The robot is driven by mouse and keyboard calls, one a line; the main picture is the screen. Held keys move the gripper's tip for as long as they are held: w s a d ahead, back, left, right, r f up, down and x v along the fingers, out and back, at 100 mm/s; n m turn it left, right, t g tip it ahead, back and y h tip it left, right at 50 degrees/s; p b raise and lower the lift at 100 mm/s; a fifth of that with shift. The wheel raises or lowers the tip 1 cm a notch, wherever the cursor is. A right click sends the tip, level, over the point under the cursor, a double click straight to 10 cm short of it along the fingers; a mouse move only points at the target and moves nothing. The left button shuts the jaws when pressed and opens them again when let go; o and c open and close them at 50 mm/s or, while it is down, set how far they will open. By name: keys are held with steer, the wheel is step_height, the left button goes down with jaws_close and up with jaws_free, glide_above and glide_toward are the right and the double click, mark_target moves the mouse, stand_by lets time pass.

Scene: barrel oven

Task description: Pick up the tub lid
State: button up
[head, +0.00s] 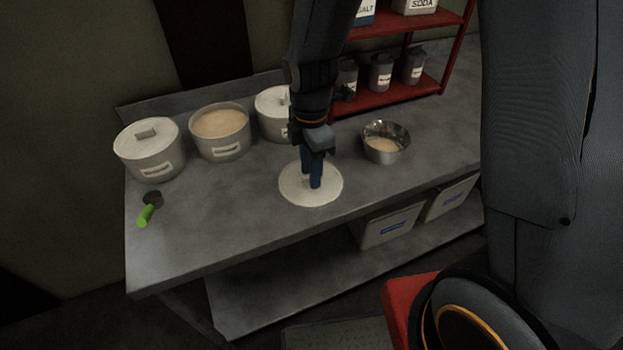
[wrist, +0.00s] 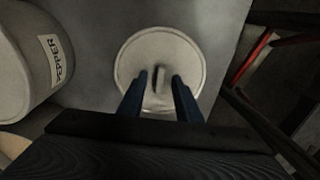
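The tub lid (head: 297,189) is a round, off-white disc lying flat on the grey table near its front edge. In the wrist view the lid (wrist: 135,62) shows an upright handle (wrist: 158,76) at its middle. My gripper (head: 312,184) points down over the lid's middle. In the wrist view its two blue fingers (wrist: 156,84) are open, one on each side of the handle, with gaps between. In the head view the fingers hide the handle. I cannot tell whether the fingertips touch the lid.
An open tub of tan contents (head: 220,148) stands between a lidded tub (head: 150,166) and another lidded tub (head: 268,126) at the back. A metal bowl (head: 386,154) stands right of the lid. A green-handled scoop (head: 146,214) lies left. A red shelf (head: 400,103) stands behind.

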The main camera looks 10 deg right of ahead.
jaws_close()
stand_by(0.3)
